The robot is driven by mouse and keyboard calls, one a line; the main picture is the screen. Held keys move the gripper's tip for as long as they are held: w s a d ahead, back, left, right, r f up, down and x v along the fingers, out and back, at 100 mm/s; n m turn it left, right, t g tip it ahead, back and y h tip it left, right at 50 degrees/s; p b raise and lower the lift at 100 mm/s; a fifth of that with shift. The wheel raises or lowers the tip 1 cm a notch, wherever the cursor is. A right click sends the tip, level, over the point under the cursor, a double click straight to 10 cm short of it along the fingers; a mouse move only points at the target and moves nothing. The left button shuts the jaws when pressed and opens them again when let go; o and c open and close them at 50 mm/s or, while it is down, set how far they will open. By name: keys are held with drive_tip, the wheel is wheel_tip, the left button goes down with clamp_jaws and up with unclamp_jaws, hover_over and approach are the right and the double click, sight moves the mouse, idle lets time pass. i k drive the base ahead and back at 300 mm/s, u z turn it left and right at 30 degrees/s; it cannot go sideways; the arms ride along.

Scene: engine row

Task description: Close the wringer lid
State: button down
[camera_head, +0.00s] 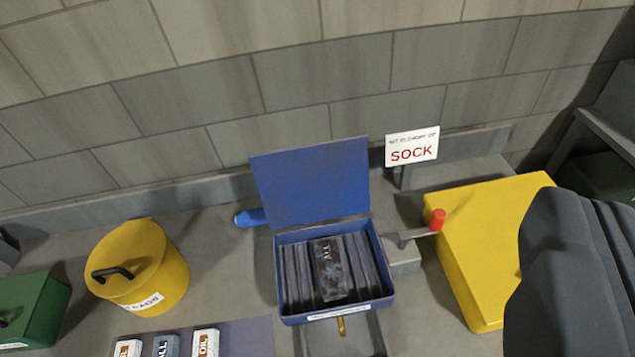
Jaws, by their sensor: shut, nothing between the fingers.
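The wringer is a blue box (290,318) in the middle, with dark ribbed slats inside. Its blue lid (312,183) stands open, raised at the back and leaning toward the wall. A dark block with pale lettering (329,270) lies in the box on the slats. A crank with a red knob (438,219) sticks out at the box's right side. My gripper (575,205) is the dark grey shape at the lower right, shut and empty. It is right of the wringer, apart from the lid, and covers part of a yellow box.
A yellow box (480,235) stands right of the crank. A SOCK sign (411,148) stands behind it. A blue handle-like piece (249,218) is left of the lid. A yellow lidded bucket (137,262), a green box (35,308) and several labelled blocks (166,346) are at left.

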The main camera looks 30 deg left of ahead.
sight(298, 185)
drive_tip(key=u, duration=0.05)
drive_tip(key=k, duration=0.6)
drive_tip(key=z, duration=0.4)
drive_tip(key=i, duration=1.5)
drive_tip(key=u, duration=0.45)
